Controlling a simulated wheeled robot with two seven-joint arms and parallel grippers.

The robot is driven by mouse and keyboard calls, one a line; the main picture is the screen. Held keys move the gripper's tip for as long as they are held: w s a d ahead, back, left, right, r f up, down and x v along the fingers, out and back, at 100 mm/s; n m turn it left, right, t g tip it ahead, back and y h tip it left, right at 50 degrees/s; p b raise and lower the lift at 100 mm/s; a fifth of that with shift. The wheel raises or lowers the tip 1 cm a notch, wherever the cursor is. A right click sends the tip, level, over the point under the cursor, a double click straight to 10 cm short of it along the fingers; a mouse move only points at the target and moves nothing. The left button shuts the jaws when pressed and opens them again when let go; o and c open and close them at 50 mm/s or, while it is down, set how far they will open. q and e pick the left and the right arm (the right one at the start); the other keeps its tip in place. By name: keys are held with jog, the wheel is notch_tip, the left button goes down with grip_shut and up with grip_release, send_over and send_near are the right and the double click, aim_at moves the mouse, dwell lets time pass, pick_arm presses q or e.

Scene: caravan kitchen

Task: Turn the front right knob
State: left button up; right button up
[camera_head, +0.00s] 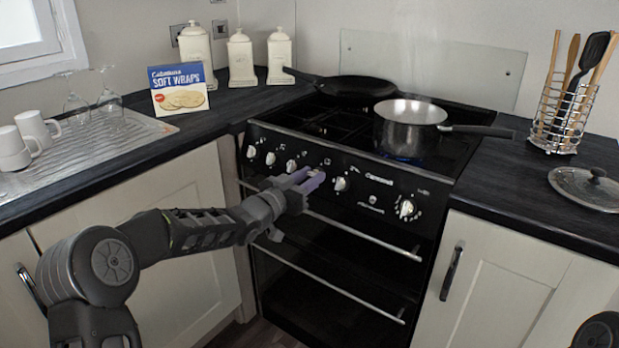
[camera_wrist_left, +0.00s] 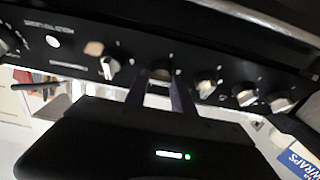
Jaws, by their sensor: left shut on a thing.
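The black cooker's control panel (camera_head: 375,199) carries a row of silver-white knobs. My left gripper (camera_head: 309,178) is at the middle of this row, shut on a knob (camera_wrist_left: 160,75), which is mostly hidden by the fingers in the head view. In the left wrist view my left gripper (camera_wrist_left: 161,86) has one finger on each side of that knob. A free knob (camera_head: 340,184) is just to its right in the head view, and another free knob (camera_head: 291,165) is just to its left. My right gripper is not in view.
A steel saucepan (camera_head: 410,125) stands on the hob over a blue flame, its handle pointing right. A black frying pan (camera_head: 355,86) sits behind it. Oven door handles (camera_head: 365,235) run below the panel. A wraps box (camera_head: 180,92) stands on the left counter.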

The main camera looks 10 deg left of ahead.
pick_arm(q)
grip_shut()
